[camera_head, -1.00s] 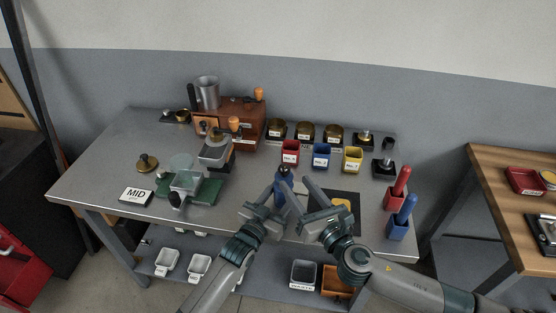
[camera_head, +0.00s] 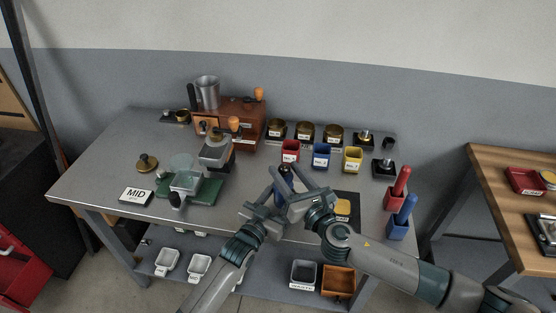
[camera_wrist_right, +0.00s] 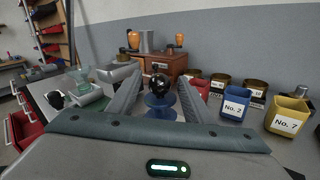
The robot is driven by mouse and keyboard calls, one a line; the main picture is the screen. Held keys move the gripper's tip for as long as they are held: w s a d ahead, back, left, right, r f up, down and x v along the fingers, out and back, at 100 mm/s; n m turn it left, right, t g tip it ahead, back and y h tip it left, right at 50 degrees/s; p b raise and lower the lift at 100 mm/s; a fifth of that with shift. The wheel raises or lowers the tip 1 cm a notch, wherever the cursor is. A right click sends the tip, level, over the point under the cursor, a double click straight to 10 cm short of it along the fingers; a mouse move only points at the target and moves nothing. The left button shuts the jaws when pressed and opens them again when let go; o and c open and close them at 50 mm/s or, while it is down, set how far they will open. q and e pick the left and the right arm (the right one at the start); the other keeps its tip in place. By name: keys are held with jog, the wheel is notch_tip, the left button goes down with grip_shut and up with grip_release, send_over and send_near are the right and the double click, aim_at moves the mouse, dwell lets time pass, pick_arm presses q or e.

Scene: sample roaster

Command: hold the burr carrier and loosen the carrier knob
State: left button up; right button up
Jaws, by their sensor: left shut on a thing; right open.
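The burr carrier (camera_head: 281,190) is a blue upright piece near the bench's front edge, partly hidden by my grippers. In the right wrist view its blue flanged body (camera_wrist_right: 160,108) stands below a round black carrier knob (camera_wrist_right: 160,83). The knob (camera_head: 286,171) shows small and dark in the head view. My left gripper (camera_head: 274,200) is shut on the burr carrier from the front left. My right gripper (camera_head: 281,184) is open, its fingers reaching in from the right. In the right wrist view its two fingers (camera_wrist_right: 160,77) stand on either side of the knob, with gaps visible.
Red (camera_head: 290,152), blue (camera_head: 321,155) and yellow (camera_head: 352,159) cups stand behind. A dark mat (camera_head: 348,222) lies to the right, near red and blue upright holders (camera_head: 398,228). The wooden grinder (camera_head: 240,118) is at the back left. The bench front left is mostly clear.

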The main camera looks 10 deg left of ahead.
jog(key=x, duration=0.5)
jog(key=shift+w+a, duration=0.2)
jog(key=shift+w, duration=0.05)
jog(key=c, duration=1.1)
